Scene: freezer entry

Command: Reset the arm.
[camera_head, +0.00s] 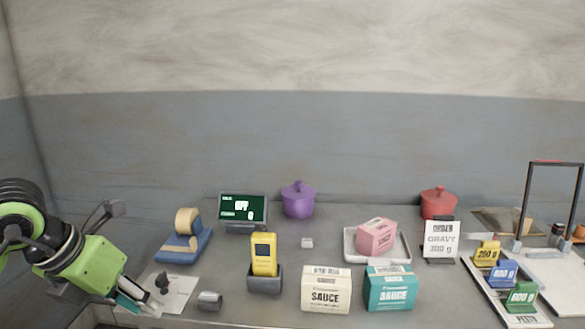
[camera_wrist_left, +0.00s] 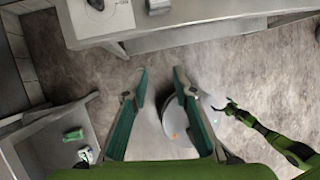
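My left gripper (camera_head: 138,302) is at the lower left of the head view, by the left front edge of the counter. In the left wrist view my left gripper (camera_wrist_left: 161,72) has its two teal fingers spread, with bare floor between the tips and nothing held. The wrist view looks down past the counter edge. My green and black right arm shows at the right of that view, with its small dark right gripper (camera_wrist_left: 231,107) over the floor and my round base; its opening is too small to judge.
The counter (camera_head: 225,285) holds a tape dispenser (camera_head: 184,238), yellow scanner (camera_head: 263,255), display (camera_head: 242,208), cream sauce box (camera_head: 327,289), teal sauce box (camera_head: 390,288), pink box (camera_head: 377,236) on a scale, purple pot (camera_head: 298,200), red pot (camera_head: 438,203) and order sign (camera_head: 440,240).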

